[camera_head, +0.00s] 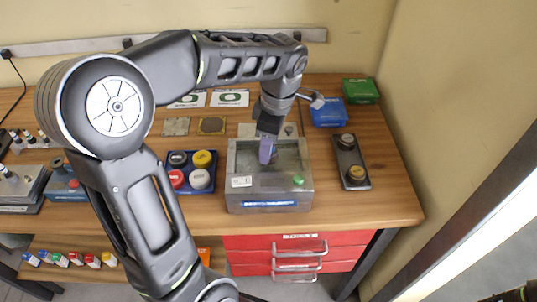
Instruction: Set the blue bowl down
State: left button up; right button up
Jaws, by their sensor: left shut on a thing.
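My left gripper (268,137) points down over the grey open-topped box (238,165) in the middle of the table. It is shut on a small blue-purple thing, which I take as the blue bowl (267,152); it shows narrow, as if edge-on, and its full shape is not clear. The bowl is over or inside the opening of the box, and I cannot tell whether it touches the bottom. The gripper's fingers are partly hidden by my wrist.
A blue tray with several round knobs (200,179) stands left of the box. A dark two-knob panel (350,160) stands right of it. A blue container (328,112) and a green container (361,90) are at the back right. The wooden table (385,205) is bare at its front right.

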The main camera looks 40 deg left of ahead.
pick_arm(q)
notch_tip(320, 180, down, 3)
jog(key=shift+f, duration=0.45)
jog(key=shift+f, duration=0.1)
jog(key=o, duration=1.4)
jog(key=shift+c, duration=0.2)
